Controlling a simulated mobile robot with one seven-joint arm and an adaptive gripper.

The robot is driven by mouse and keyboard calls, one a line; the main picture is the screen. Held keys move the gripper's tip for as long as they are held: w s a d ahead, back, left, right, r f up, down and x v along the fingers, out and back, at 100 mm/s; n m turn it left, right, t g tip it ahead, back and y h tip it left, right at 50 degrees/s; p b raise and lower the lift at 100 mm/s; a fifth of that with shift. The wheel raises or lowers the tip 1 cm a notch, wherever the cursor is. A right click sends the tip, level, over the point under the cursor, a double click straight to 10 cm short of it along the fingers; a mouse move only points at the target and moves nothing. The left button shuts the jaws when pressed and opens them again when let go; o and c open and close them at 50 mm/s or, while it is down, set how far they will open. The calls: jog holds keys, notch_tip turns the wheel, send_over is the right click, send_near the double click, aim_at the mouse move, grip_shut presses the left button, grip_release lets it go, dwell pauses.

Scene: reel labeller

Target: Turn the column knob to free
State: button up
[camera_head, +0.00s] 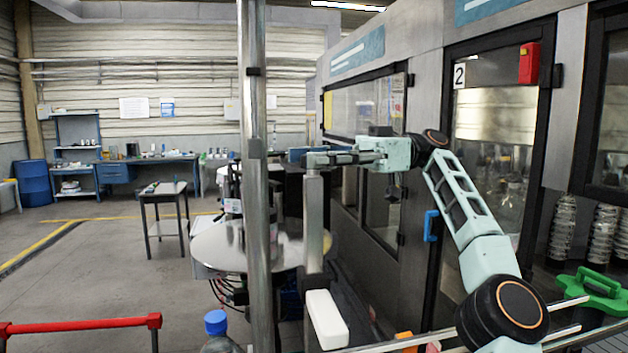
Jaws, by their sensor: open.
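My gripper (318,158) reaches in from the right, level, with its fingers pointing left. The fingers are at the top of a grey upright column (314,225), overlapping it in the picture. Whether they touch it or are in front of it cannot be told. The jaws are open, and I see nothing clearly held between them. I cannot make out the column knob; it may be hidden behind the fingers. No knob marking is readable.
A tall metal pole (256,200) stands left of the column, close to the fingers. A round table (220,247) is behind it. The machine's glazed doors (497,130) line the right side. A red barrier (80,325) and a bottle (217,335) are at the front left.

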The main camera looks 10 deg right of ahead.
jog(key=shift+m+t+y, duration=0.3)
jog(key=shift+m+t, duration=0.7)
jog(key=shift+t, duration=0.6)
jog(key=shift+s+f+m+t+b, duration=0.15)
jog(key=shift+m+t+b, duration=0.5)
jog(key=shift+m+t, duration=0.6)
jog(key=m+t+h+b, duration=0.1)
jog(key=m+t+b, duration=0.1)
jog(key=t+b, duration=0.1)
jog(key=m+t+h+b, duration=0.1)
jog(key=m+t+b, duration=0.1)
jog(key=t, duration=0.2)
jog(key=shift+f+b, duration=0.2)
jog(key=shift+b, duration=0.2)
jog(key=m+t+h+b, duration=0.4)
jog(key=t, duration=0.1)
jog(key=shift+r+m+t+h+b, duration=0.2)
jog(key=shift+m+t+h+b, duration=0.05)
jog(key=shift+t+h+b, duration=0.1)
jog(key=shift+r+m+t+h+b, duration=0.1)
jog(key=shift+m+t+h+b, duration=0.15)
jog(key=shift+m+t+h, duration=0.7)
jog(key=shift+m+t+h+b, duration=0.3)
jog(key=shift+m+h, duration=0.35)
jog(key=shift+h, duration=0.55)
jog(key=shift+d+m+t+h, duration=0.1)
jog(key=shift+m+t+h, duration=0.2)
jog(key=shift+h, duration=0.1)
